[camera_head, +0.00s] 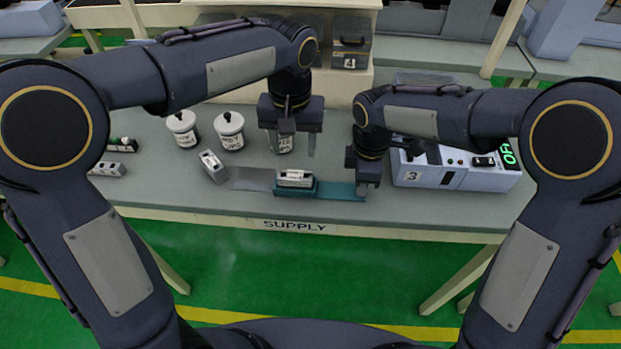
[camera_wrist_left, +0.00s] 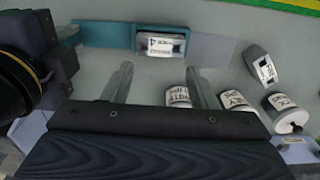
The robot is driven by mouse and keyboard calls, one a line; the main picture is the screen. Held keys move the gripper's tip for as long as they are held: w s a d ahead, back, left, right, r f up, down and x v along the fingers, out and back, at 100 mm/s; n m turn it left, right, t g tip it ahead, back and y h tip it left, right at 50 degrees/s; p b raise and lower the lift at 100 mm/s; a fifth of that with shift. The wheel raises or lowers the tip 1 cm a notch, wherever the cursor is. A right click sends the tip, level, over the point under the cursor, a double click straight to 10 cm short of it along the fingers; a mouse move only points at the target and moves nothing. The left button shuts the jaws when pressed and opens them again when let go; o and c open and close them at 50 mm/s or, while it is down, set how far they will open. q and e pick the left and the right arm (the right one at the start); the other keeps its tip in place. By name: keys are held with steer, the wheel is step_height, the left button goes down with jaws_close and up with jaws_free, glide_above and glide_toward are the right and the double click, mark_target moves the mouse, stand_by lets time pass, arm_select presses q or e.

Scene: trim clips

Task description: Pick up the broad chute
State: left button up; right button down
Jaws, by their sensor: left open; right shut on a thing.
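A long flat teal strip (camera_head: 341,190) with a grey left end lies near the table's front edge, and shows in the left wrist view (camera_wrist_left: 110,35). A small grey-white box (camera_head: 295,178) with a label sits in a raised teal holder on it; the same box shows in the left wrist view (camera_wrist_left: 165,46). I cannot read which piece is the broad chute. My right gripper (camera_head: 364,188) is shut on the strip's right end. My left gripper (camera_head: 292,148) is open, pointing down behind the strip, at a labelled jar (camera_head: 284,143); its fingers (camera_wrist_left: 160,80) hold nothing.
A loose labelled box (camera_head: 213,166) lies left of the strip, and another box (camera_head: 106,169) farther left. A machine marked 3 (camera_head: 430,174) stands right. A case marked 4 (camera_head: 350,45) stands behind.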

arm_select(q)
steer(key=r+m, duration=0.1)
steer(key=m, duration=1.7)
glide_above(295, 176)
steer(key=f, duration=0.4)
steer(key=shift+s+d+f, duration=0.1)
steer(key=shift+s+d, duration=0.1)
steer(key=shift+d, duration=0.15)
steer(key=shift+w+a+f, duration=0.15)
steer(key=shift+a+f, duration=0.05)
steer(key=shift+f, duration=1.15)
steer(key=shift+w+a+f, duration=0.1)
steer(key=shift+a+f, duration=0.1)
steer(key=shift+f, duration=1.15)
jaws_close()
steer(key=shift+r, duration=0.1)
step_height(295, 176, up, 10)
